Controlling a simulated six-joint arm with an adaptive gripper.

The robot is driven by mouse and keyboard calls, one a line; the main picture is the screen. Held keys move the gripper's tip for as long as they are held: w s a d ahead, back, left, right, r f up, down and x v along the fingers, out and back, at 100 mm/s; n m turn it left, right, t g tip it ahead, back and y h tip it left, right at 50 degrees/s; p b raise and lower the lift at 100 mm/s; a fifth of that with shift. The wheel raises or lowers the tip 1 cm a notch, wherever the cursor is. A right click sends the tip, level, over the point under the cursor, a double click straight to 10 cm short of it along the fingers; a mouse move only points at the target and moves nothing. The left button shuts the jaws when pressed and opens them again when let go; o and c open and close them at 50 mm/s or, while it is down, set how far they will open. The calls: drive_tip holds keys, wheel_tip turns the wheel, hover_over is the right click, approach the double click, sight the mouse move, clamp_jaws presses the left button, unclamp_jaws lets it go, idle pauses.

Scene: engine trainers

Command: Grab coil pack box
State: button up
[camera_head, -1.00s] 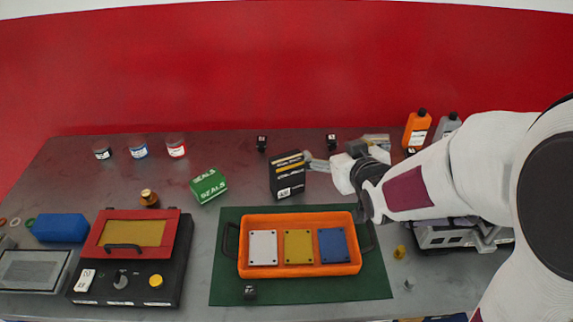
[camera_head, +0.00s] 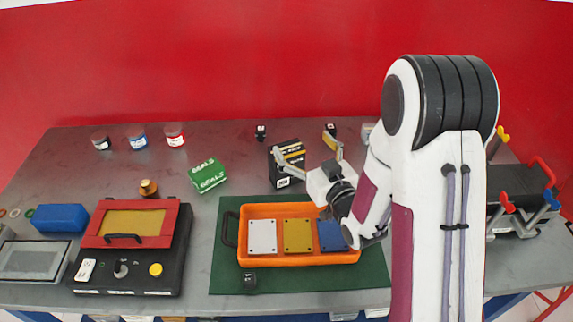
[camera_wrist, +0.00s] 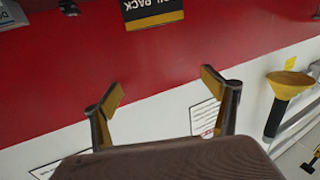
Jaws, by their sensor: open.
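The coil pack box (camera_head: 292,151) is black with yellow stripes and a white label. It stands upright on the grey bench behind the orange tray. My gripper (camera_head: 303,145) is open and empty, to the front right of the box. Its left finger overlaps the box's face in the head view, and I cannot tell whether it touches. The wrist view shows the box (camera_wrist: 153,12) upside down and cut off at the top edge, beyond the two spread fingertips of my gripper (camera_wrist: 160,89).
The green seals box (camera_head: 208,175) stands left of the coil pack box. The orange tray (camera_head: 247,212) with white, yellow and blue plates lies in front on a green mat (camera_head: 300,280). Small black parts (camera_head: 261,131) stand behind. The bench between the seals box and coil pack box is clear.

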drive_tip(key=shift+s+a+f+y, duration=0.15)
drive_tip(key=shift+a+f+y, duration=0.1)
drive_tip(key=shift+f+y, duration=0.05)
idle(0.4)
approach(291, 156)
drive_tip(key=shift+x, duration=1.8)
drive_tip(key=shift+w+a+f, duration=0.1)
drive_tip(key=shift+w+a, duration=0.2)
drive_tip(key=shift+w, duration=0.3)
drive_tip(key=shift+w, duration=0.1)
drive_tip(key=shift+w+a, duration=0.35)
drive_tip(key=shift+w, duration=0.15)
drive_tip(key=shift+x, duration=2.45)
drive_tip(key=shift+d, duration=0.1)
